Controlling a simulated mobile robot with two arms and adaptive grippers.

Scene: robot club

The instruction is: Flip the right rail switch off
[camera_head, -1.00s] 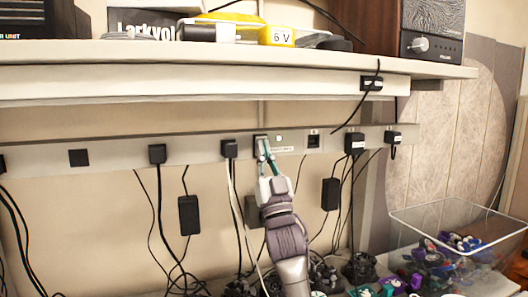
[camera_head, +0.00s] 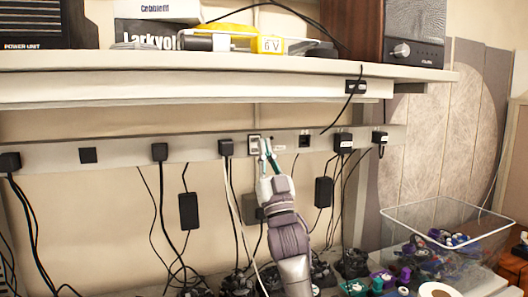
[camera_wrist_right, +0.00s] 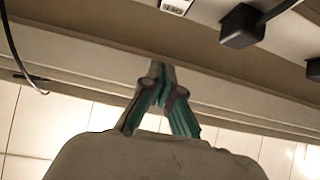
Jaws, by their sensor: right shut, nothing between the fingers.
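The power rail (camera_head: 120,158) runs across the wall under the shelf. A small white-framed rail switch (camera_head: 254,144) with a dark middle sits on it; its rocker position is too small to read. My right gripper (camera_head: 265,144) reaches up from below, its teal fingers shut and empty. The fingertips are just right of the switch; I cannot tell if they touch the rail. In the right wrist view the shut fingers (camera_wrist_right: 160,72) point up toward the rail. My left gripper is not in view.
Black plugs (camera_head: 226,147) with hanging cables flank the switch, and a pale cable hangs close left of my right arm. An empty black socket (camera_head: 304,140) is to the right. The shelf (camera_head: 230,88) overhangs above. A clear bin (camera_head: 440,212) stands at lower right.

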